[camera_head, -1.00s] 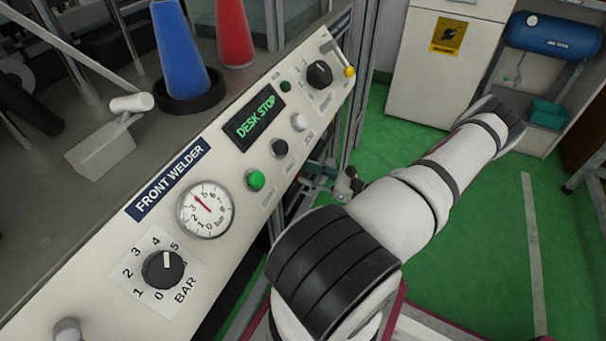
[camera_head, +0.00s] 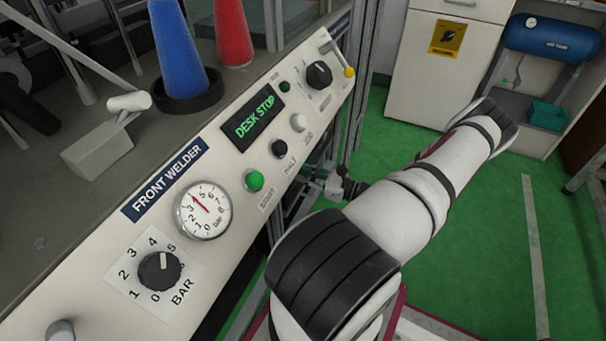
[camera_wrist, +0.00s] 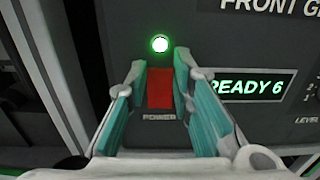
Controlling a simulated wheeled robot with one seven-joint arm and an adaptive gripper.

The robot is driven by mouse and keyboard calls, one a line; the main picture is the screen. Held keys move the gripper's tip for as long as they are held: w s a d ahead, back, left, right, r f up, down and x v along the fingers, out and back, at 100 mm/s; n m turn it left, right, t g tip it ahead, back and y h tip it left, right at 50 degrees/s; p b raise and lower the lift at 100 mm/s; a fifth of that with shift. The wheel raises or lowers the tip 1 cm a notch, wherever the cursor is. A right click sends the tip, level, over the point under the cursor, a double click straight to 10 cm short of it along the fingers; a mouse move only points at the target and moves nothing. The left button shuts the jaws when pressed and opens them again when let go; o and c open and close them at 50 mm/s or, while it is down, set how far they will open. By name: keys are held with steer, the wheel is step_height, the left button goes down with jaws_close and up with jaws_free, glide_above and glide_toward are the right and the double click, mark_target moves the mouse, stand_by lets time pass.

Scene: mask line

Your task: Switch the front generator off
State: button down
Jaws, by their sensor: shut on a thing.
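The front generator's dark panel (camera_wrist: 250,45) fills much of the wrist view, its label cut off after "FRONT G". A red power switch (camera_wrist: 160,88) sits above the word "POWER". A round green lamp (camera_wrist: 159,43) above it is lit. A display (camera_wrist: 262,86) to the right shows "READY 6" in green, its left end hidden by a finger. My gripper (camera_wrist: 160,62) is shut on the red switch, with one teal-padded finger on each side.
The front welder desk (camera_head: 105,265) runs along the left, with a "DESK STOP" display (camera_head: 252,117), knobs and a gauge (camera_head: 203,210).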

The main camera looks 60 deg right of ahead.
steer(key=shift+s+f+t+y+b, duration=0.15)
steer(key=shift+f+t+b, duration=0.1)
steer(key=shift+t+b, duration=0.6)
steer(key=shift+s+f+t+y+b, duration=0.1)
steer(key=shift+f+t+y+b, duration=0.1)
steer(key=shift+t+b, duration=0.65)
steer(key=c, duration=1.4)
jaws_free()
steer(key=a+v, duration=0.1)
steer(key=v, duration=1)
steer(key=shift+s+d, duration=0.5)
